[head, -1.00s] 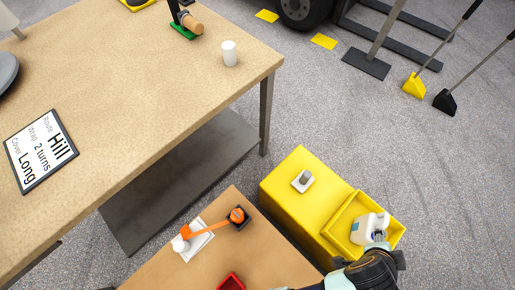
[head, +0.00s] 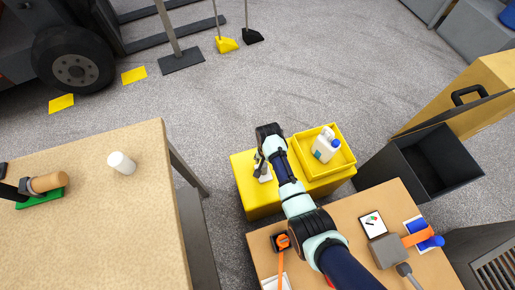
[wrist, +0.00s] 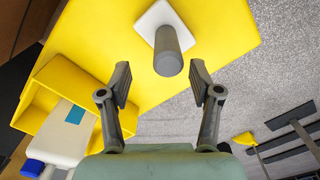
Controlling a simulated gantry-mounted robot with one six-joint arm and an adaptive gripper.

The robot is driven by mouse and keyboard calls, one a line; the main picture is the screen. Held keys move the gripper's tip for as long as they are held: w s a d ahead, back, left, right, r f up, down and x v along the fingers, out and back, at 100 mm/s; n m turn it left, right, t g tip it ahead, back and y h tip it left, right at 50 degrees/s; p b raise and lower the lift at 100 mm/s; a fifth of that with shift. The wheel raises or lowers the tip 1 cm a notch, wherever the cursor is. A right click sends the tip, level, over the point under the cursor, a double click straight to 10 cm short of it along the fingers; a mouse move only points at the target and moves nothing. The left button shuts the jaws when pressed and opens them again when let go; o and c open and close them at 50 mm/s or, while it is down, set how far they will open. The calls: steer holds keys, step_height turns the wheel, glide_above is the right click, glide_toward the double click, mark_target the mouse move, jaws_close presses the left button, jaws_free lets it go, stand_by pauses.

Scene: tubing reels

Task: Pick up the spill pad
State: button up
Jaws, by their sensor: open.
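The spill pad, a white square plate (wrist: 151,20) with a grey upright cylinder grip (wrist: 168,52), sits on top of the yellow cabinet (head: 258,203). In the head view the pad (head: 266,177) is partly hidden by my gripper (head: 259,163). In the wrist view my gripper (wrist: 160,70) is open and empty, its two fingers apart to either side of the grip's line. The grip's end lies at the gap near the fingertips. I cannot tell whether either finger touches it.
A white jug (head: 325,147) with a blue cap stands in the yellow tray (head: 350,160) beside the pad. A dark open bin (head: 375,180) is to the right. A wooden table (head: 80,235) is at left, and a bench (head: 345,215) with tools is in front.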

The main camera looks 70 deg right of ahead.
steer(key=b, duration=0.4)
glide_above(266, 175)
steer(key=w+d, duration=0.1)
steer(key=w, duration=0.1)
step_height(266, 175, down, 6)
steer(key=shift+s, duration=0.1)
steer(key=shift+r, duration=0.15)
jaws_close()
